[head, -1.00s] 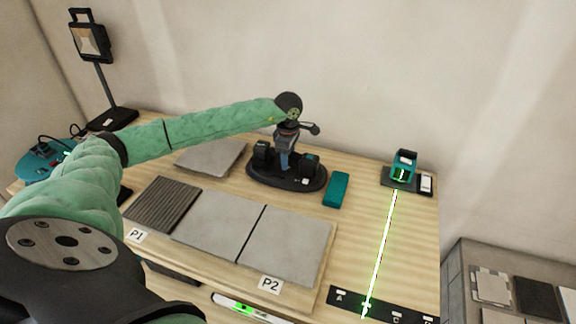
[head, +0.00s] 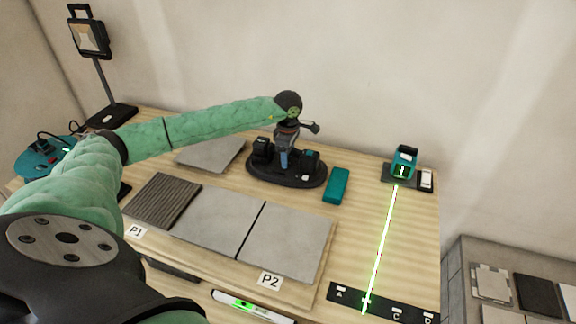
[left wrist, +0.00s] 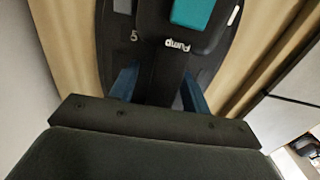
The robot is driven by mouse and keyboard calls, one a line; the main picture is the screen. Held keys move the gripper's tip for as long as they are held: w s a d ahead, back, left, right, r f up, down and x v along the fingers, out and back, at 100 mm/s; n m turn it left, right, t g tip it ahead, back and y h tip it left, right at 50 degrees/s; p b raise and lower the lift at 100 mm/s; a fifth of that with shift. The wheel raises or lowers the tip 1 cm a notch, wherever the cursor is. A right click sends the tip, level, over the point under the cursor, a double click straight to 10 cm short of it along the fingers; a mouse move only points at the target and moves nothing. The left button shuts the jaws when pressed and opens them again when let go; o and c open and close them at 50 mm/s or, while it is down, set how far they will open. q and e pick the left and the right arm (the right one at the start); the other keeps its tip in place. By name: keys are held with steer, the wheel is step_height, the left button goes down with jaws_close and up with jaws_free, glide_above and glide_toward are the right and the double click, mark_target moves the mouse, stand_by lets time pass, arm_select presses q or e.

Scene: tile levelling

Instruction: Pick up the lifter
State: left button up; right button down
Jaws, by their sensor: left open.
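The lifter (head: 310,158) is a black device with a teal part, standing on a dark oval stand (head: 287,181) at the back middle of the table. In the left wrist view its black body (left wrist: 165,45) carries the word "Pump" and a teal block. My left gripper (head: 284,160) points down over the stand, open. In the left wrist view its blue fingers (left wrist: 158,88) are on either side of the dark bar of the lifter, with no clear grip. Much of the lifter is hidden by my gripper in the head view. My right gripper is not in view.
A teal block (head: 336,185) lies right of the stand. Grey tiles (head: 285,241) and a ribbed dark tile (head: 163,201) lie in front. A laser level (head: 404,162) casts a green line at the right. A lamp (head: 112,117) stands back left.

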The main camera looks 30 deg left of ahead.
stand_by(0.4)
arm_select(q)
steer(key=c, duration=1)
jaws_close()
